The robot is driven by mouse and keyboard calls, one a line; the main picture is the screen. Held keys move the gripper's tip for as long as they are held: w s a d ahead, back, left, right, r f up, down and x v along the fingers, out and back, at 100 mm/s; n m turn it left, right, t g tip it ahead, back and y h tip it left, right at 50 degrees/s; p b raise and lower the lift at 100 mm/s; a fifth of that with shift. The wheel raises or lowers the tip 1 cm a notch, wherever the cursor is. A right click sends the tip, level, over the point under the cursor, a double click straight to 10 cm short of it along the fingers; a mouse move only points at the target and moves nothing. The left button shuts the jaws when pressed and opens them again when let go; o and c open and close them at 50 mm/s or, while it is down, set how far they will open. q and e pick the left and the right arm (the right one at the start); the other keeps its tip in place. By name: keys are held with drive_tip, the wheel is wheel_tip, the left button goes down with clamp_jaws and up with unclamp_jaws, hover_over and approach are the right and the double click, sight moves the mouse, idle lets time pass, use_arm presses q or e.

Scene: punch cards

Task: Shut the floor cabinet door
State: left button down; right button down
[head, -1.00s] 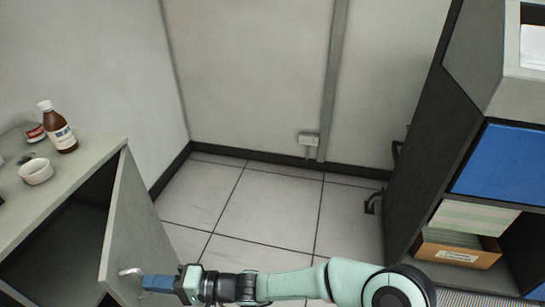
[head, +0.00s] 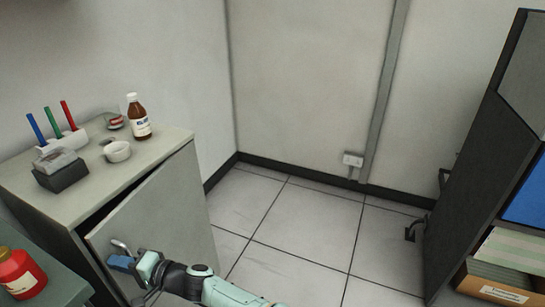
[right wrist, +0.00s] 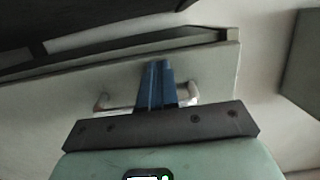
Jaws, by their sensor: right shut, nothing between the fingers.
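The floor cabinet (head: 64,209) stands at the left, with a pale grey top. Its door (head: 165,213) is ajar, with a dark gap showing along its top edge. The door also fills the middle of the right wrist view (right wrist: 215,72). A silver bar handle (head: 119,246) is on the door's outer face; its two ends show in the right wrist view (right wrist: 102,101). My right gripper (head: 122,263) has its blue fingers together at the handle, with nothing between them. The fingers hide the handle's middle, and I cannot tell whether they touch the door. My left gripper is out of view.
A red bottle (head: 20,272) stands at the lower left. The tiled floor (head: 300,222) is clear. A dark shelf unit (head: 478,165) stands right.

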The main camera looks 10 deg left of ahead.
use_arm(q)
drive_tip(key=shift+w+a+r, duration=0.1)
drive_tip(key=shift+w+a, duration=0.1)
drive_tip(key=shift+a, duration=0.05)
use_arm(e)
drive_tip(key=shift+w+a, duration=0.15)
drive_tip(key=shift+a, duration=1.45)
